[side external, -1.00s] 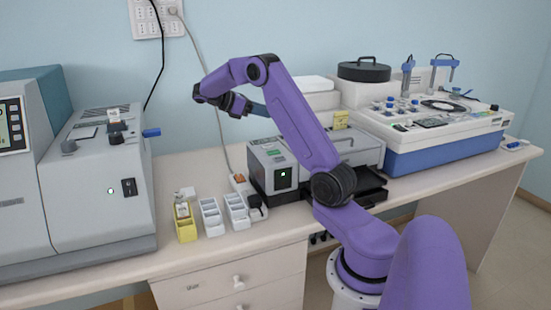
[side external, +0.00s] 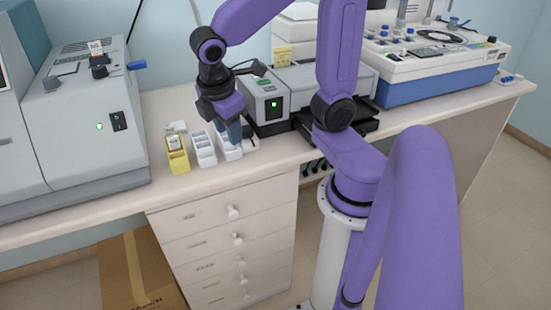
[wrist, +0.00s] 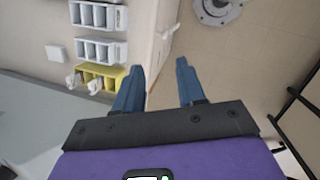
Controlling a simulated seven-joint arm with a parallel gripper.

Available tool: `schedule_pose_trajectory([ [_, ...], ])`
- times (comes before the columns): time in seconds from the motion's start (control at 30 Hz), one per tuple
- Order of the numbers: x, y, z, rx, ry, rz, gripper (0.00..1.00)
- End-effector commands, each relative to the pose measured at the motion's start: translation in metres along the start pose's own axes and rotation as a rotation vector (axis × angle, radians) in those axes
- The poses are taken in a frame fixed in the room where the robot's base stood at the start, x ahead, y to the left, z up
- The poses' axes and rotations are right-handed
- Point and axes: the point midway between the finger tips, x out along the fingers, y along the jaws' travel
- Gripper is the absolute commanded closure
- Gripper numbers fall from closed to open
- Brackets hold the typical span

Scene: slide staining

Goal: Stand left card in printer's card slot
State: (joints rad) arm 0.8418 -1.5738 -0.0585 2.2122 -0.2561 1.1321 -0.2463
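My gripper (side external: 231,137) is low by the right-hand white tray, pointing down. In the wrist view my gripper (wrist: 159,65) has its two blue fingers apart, with only the desk edge and floor between them. A grey device with a green-lit screen (side external: 270,106), perhaps the printer, stands right of my gripper; I cannot make out its card slot. A small white piece (side external: 175,127) is at the back of the yellow tray (side external: 178,160); I cannot tell whether it is a card. The wrist view shows a small white piece (wrist: 57,53) left of the yellow tray (wrist: 108,70).
Two white compartment trays (side external: 204,147) (side external: 229,153) stand right of the yellow one, close to my gripper. A large grey machine (side external: 85,130) is at left, with a marked piece (side external: 95,46) on top. A white-and-blue machine (side external: 430,70) is at right. Drawers (side external: 225,240) lie below the desk edge.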

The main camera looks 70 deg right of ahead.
Motion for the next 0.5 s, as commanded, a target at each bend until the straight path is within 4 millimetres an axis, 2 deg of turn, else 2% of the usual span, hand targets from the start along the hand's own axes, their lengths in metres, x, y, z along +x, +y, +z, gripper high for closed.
schedule_pose_trajectory([
  [0.03, -0.001, -0.025, 0.000, -0.009, 0.050, -0.018, 0.60],
  [0.1, 0.000, -0.054, 0.002, -0.009, 0.108, -0.052, 0.60],
  [0.2, 0.002, -0.088, 0.007, -0.004, 0.171, -0.099, 0.60],
  [0.33, 0.004, -0.116, 0.014, 0.004, 0.217, -0.147, 0.60],
  [0.5, 0.006, -0.129, 0.018, 0.010, 0.236, -0.172, 0.60],
])
